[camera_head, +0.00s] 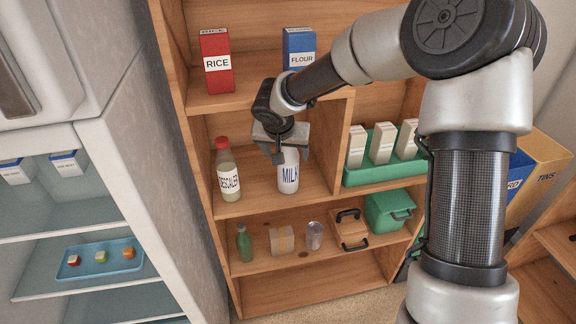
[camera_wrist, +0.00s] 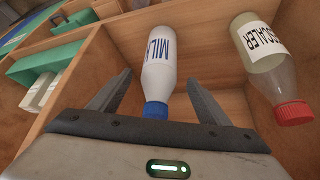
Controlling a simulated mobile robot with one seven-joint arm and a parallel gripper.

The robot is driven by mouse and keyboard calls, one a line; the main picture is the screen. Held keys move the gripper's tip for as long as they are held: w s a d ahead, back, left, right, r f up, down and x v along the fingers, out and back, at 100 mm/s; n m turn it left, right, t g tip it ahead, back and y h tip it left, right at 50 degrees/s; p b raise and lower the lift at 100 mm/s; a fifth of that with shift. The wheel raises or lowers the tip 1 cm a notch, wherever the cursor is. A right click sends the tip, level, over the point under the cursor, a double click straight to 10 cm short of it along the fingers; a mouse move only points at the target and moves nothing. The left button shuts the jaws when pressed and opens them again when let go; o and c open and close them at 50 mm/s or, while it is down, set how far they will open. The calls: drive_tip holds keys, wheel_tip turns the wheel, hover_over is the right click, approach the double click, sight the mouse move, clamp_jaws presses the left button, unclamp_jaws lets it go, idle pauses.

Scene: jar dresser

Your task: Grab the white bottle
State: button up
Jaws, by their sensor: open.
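The white bottle (camera_head: 288,172), labelled MILK, stands upright on the middle shelf in the head view. Its top is hidden there behind my gripper (camera_head: 282,153). In the wrist view the white bottle (camera_wrist: 159,66) shows its blue cap and lies between the two fingers of my gripper (camera_wrist: 158,92). The fingers are spread, one on each side of the bottle, with visible gaps. They do not appear to touch it.
A red-capped descaler bottle (camera_head: 228,172) stands left of the white bottle; it also shows in the wrist view (camera_wrist: 262,55). A wooden divider (camera_head: 341,140) and a green tray of cartons (camera_head: 384,171) are to the right. Rice (camera_head: 217,62) and flour (camera_head: 299,47) boxes stand above.

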drive_tip(key=x, duration=0.5)
drive_tip(key=shift+w+d, duration=0.1)
drive_tip(key=shift+w, duration=0.2)
drive_tip(key=shift+c, duration=0.5)
drive_tip(key=c, duration=1.5)
